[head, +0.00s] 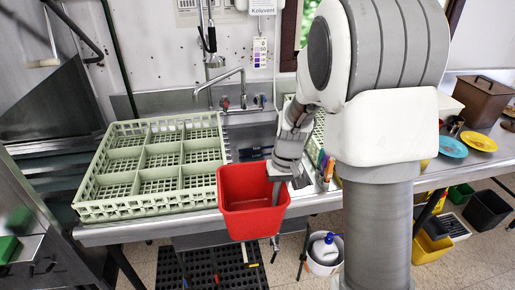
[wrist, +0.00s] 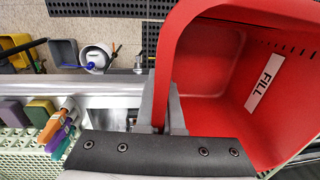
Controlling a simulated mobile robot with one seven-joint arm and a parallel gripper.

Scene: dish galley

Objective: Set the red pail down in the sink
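The red pail (head: 250,200) hangs upright from my gripper (head: 277,188) at the front edge of the steel counter, in front of the sink. In the wrist view the gripper's fingers (wrist: 163,112) are closed on the wall of the pail (wrist: 190,75), which carries a white label reading FILL. The sink (head: 250,138) lies behind the pail, under the faucet. The pail and my arm hide much of it, and some dark blue items show inside.
A pale green dish rack (head: 150,165) stands left of the sink. Brushes with coloured handles (head: 326,168) stand right of it in a pale green rack. The faucet (head: 222,85) rises at the back. A white bucket (head: 325,258) stands on the floor below.

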